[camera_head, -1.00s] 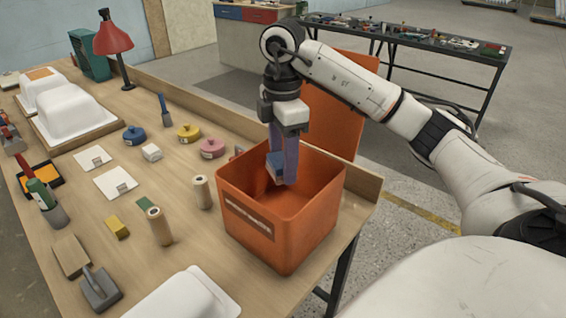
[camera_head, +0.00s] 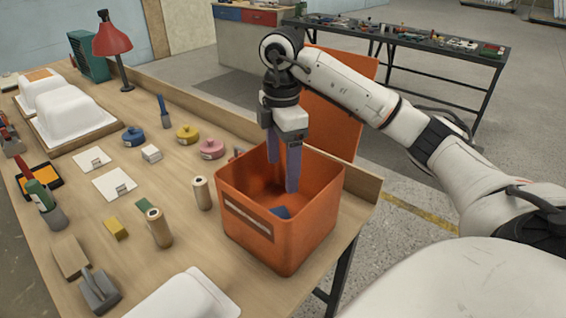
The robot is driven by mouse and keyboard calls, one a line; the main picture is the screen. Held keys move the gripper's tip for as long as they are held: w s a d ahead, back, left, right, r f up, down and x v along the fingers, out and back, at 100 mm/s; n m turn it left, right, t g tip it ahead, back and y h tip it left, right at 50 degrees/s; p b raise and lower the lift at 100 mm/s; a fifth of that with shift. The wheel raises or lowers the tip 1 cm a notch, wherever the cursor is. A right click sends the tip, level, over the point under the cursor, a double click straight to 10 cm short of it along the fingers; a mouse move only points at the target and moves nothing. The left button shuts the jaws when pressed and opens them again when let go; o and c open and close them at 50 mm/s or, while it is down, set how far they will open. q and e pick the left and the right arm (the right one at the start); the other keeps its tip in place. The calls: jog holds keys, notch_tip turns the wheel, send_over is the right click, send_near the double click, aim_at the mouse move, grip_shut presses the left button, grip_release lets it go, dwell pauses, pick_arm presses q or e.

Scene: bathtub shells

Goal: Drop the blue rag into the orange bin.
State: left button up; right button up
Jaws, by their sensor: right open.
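The orange bin (camera_head: 275,232) stands at the right corner of the workbench, its lid raised behind it. The blue rag (camera_head: 281,212) lies inside the bin, low down; only a small part shows above the front rim. My right gripper (camera_head: 282,180) points straight down over the bin, with its purple fingers spread apart and reaching just inside the opening. Nothing is between the fingers, and the rag is below them, apart from them. My left gripper is not in view.
The workbench (camera_head: 180,235) holds white tub shells (camera_head: 72,108), blue, yellow and pink tape rolls (camera_head: 211,148), two upright rolls (camera_head: 159,228), a scraper and a red lamp (camera_head: 112,38). A low wooden ledge (camera_head: 368,187) runs behind the bin.

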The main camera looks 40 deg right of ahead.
notch_tip(320, 180, up, 10)
dwell(0.6)
dwell(0.5)
